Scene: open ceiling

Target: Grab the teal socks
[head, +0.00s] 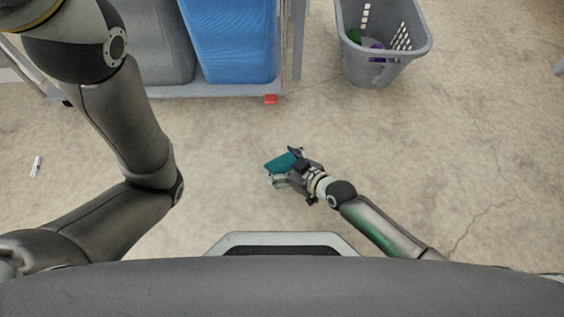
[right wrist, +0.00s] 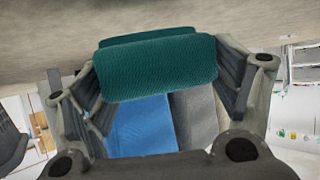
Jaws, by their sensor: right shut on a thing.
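The teal socks (head: 281,163) are a folded, knitted bundle in the middle of the head view. My right gripper (head: 283,168) is shut on them. In the right wrist view the teal socks (right wrist: 160,68) lie across between the two fingers of my right gripper (right wrist: 165,85), touching both sides. How high the socks are above the floor is hard to tell. My left arm comes in at the left of the head view, but its gripper is not in view.
A grey laundry basket (head: 383,70) with green and purple items stands at the upper right. A cart with a blue bin (head: 228,40) and a grey bin (head: 158,40) stands at the top. A small white item (head: 36,166) lies far left. The floor around my right gripper is clear.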

